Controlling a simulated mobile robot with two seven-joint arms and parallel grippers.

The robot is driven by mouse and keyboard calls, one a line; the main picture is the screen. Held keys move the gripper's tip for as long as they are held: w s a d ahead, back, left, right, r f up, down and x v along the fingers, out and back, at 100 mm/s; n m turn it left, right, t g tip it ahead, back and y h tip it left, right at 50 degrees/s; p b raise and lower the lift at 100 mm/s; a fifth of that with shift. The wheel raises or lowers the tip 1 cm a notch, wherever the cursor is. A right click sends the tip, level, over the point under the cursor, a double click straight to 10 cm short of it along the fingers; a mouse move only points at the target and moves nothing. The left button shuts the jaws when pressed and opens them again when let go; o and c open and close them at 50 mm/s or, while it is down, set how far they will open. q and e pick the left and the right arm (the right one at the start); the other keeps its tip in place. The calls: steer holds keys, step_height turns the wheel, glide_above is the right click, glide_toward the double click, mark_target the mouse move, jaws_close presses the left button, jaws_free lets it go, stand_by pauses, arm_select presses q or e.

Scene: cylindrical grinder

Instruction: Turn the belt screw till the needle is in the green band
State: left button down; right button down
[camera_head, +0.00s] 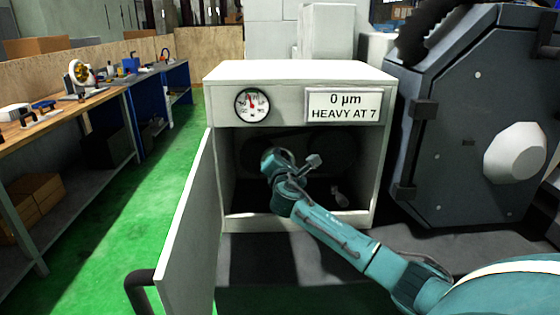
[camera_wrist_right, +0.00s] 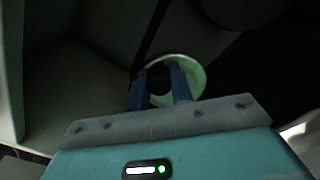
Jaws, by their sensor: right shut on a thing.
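The belt screw (camera_wrist_right: 199,80) shows in the right wrist view as a round thing with a pale green rim. The blue fingers of my right gripper (camera_wrist_right: 159,86) are shut on its dark middle part. In the head view my right gripper (camera_head: 272,158) is inside the open cabinet (camera_head: 300,73), and it hides most of the screw. The round gauge (camera_head: 252,105) is on the upper left of the cabinet front. Its red needle points roughly up; the green band is too small to make out. My left gripper is not in view.
A sign (camera_head: 343,105) on the cabinet reads "0 µm HEAVY AT 7". The cabinet door (camera_head: 185,225) stands open on the left. A big dark machine housing (camera_head: 470,120) stands close on the right.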

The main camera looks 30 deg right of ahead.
steer(key=shift+s+d+f+m, duration=0.1)
steer(key=shift+d+f+m, duration=0.05)
steer(key=shift+m, duration=0.55)
steer(key=c, duration=1.2)
jaws_free()
steer(key=shift+c, duration=0.2)
steer(key=b+v, duration=0.1)
steer(key=v, duration=1.2)
